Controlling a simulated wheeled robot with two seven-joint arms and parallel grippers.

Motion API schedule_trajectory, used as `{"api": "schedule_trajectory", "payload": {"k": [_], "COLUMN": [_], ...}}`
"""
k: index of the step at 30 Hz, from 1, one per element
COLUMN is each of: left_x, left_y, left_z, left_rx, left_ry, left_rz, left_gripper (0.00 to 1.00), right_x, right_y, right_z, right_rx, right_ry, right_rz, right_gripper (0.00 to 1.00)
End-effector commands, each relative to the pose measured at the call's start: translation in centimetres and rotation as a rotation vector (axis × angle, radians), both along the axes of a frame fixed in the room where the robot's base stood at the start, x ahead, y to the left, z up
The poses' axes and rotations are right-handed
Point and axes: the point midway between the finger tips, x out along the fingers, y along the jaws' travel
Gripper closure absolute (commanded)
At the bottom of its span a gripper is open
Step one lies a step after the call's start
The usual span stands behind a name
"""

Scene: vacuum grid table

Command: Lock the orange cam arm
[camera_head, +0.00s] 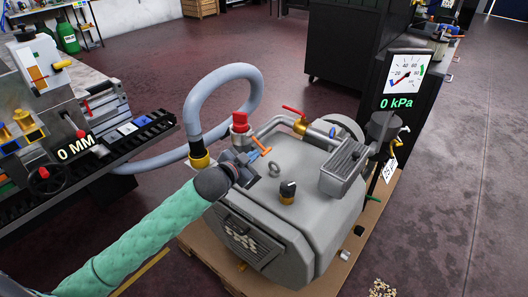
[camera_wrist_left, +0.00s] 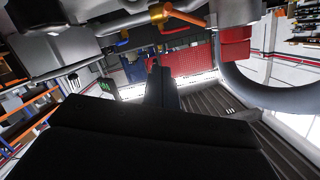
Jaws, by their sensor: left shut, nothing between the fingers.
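The orange cam arm (camera_head: 261,147) sticks out at a slant on top of the grey vacuum pump (camera_head: 318,205), near the red-capped fitting (camera_head: 240,121). In the left wrist view an orange lever (camera_wrist_left: 186,17) extends from a brass fitting (camera_wrist_left: 158,13) at the top. A blue lever (camera_head: 253,155) lies just below the orange one. My left gripper (camera_head: 246,166) is shut and empty, close beside these levers; I cannot tell whether it touches them. Its fingers (camera_wrist_left: 160,85) point towards the fittings in the wrist view. My right gripper is not in view.
A thick grey hose (camera_head: 222,78) arches behind the gripper, ending in a brass coupling (camera_head: 199,160). A red-handled valve (camera_head: 299,120) sits behind. A black knob (camera_head: 288,188) and lifting eye (camera_head: 273,169) stand on the pump. The gauge (camera_head: 405,75) reads 0 kPa.

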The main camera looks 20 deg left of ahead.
Motion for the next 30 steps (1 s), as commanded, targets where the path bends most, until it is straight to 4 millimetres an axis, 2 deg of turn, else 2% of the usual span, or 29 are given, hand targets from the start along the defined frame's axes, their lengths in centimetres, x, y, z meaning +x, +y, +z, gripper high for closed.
{"api": "schedule_trajectory", "payload": {"k": [8, 24, 26, 30], "left_x": [1.3, 8.9, 9.7, 9.8], "left_y": [-0.3, -2.2, -2.4, -1.6], "left_z": [-0.3, -2.0, -2.2, -4.1], "left_rx": [-0.035, -0.034, -0.033, -0.032], "left_ry": [0.009, 0.008, 0.008, 0.010], "left_rz": [0.009, 0.010, 0.009, 0.008], "left_gripper": [1.00, 1.00, 1.00, 1.00], "right_x": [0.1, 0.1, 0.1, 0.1], "right_y": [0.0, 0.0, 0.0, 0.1], "right_z": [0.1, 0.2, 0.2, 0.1], "right_rx": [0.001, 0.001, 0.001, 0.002], "right_ry": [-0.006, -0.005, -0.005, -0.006], "right_rz": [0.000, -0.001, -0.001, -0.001], "right_gripper": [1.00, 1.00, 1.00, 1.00]}}
